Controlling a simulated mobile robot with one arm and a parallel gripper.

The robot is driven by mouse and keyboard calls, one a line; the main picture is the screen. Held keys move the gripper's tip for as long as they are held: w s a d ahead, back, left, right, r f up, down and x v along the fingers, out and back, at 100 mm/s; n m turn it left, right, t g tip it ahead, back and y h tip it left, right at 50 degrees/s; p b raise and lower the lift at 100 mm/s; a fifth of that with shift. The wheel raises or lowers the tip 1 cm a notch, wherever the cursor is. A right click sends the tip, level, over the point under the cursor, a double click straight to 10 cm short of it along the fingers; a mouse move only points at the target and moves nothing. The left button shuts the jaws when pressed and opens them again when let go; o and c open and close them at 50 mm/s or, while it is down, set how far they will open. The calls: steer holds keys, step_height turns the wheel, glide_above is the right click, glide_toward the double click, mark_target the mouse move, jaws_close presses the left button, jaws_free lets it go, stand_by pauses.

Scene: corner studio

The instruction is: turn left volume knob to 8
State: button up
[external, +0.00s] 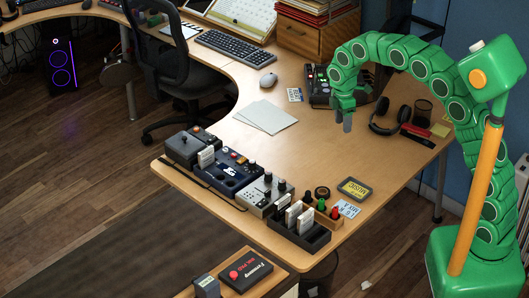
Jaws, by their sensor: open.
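My gripper (344,122) hangs at the end of my green arm over the right part of the desk, pointing down. It is open, and nothing shows between its fingers. Several control boxes stand in a row along the desk's front edge: a dark grey box (183,146), a blue box (226,174) with small knobs or buttons, and a light grey panel (262,193) with dark knobs. My gripper is behind and to the right of this row, well apart from it. The knobs are too small to read, and I cannot tell which is the left volume knob.
A black device with buttons (317,86) stands close to my gripper's left. Headphones (386,121) lie to its right. White papers (266,117) and a mouse (268,80) lie left of it. A black rack (314,240) fills the front corner. The middle desk is mostly clear.

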steer(key=s+a+f+n, duration=0.2)
steer(key=a+f+n, duration=0.15)
steer(key=a, duration=0.45)
steer(key=n, duration=0.4)
glide_above(282, 181)
steer(key=shift+m, duration=0.25)
steer(key=f, duration=0.7)
steer(key=shift+w+d+f, duration=0.2)
steer(key=shift+w+d, duration=0.1)
steer(key=shift+w, duration=0.1)
steer(key=shift+s+a+f, duration=0.3)
steer(key=shift+a, duration=0.1)
steer(key=shift+d+f, duration=0.1)
steer(key=shift+f, duration=3.8)
jaws_close()
